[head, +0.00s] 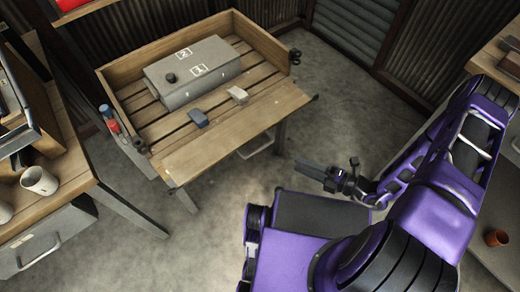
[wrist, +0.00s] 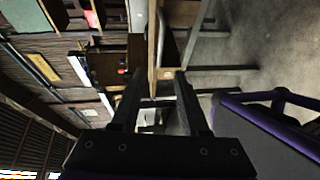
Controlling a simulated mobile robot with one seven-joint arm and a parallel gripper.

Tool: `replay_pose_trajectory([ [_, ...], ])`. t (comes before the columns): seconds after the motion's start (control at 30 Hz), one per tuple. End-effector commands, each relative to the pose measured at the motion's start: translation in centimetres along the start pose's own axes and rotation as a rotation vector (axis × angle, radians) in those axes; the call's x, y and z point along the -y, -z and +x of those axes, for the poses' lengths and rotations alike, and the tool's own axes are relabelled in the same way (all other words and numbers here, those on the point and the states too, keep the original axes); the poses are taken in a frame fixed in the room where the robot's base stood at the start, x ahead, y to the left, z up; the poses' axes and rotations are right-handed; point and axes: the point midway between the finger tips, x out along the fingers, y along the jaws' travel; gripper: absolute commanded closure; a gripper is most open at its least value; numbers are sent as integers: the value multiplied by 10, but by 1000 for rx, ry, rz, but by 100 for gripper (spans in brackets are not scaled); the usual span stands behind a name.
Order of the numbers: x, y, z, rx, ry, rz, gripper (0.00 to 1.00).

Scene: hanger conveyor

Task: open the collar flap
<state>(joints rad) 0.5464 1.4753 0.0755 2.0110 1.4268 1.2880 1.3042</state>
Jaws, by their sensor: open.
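A long grey box (head: 195,75) with the labels 1 and 2 lies on the slatted wooden workbench (head: 225,135). A small black round knob (head: 170,77) sits on its left part. I cannot make out for certain which part is a collar flap. My gripper (head: 302,170) is open and empty over the floor, in front and to the right of the bench, well apart from the box. In the wrist view my gripper (wrist: 158,85) shows two spread dark fingers with nothing held between them. The box cannot be made out in the wrist view.
A dark blue block (head: 198,118) and a pale block (head: 238,94) lie on the bench. Red and blue bottles (head: 109,120) are at its left edge. A table with a white mug (head: 40,180) stands at left. Concrete floor (head: 330,95) is clear right of the bench.

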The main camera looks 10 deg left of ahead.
Motion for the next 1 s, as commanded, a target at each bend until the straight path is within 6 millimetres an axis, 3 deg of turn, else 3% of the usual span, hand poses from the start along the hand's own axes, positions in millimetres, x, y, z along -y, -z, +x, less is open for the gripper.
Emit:
replay_pose_trajectory([
  [0.6,1,2,129,-5,1,-2,55],
  [0.8,1,1,150,-3,3,-2,55],
  [1.0,1,0,154,-2,3,-3,55],
])
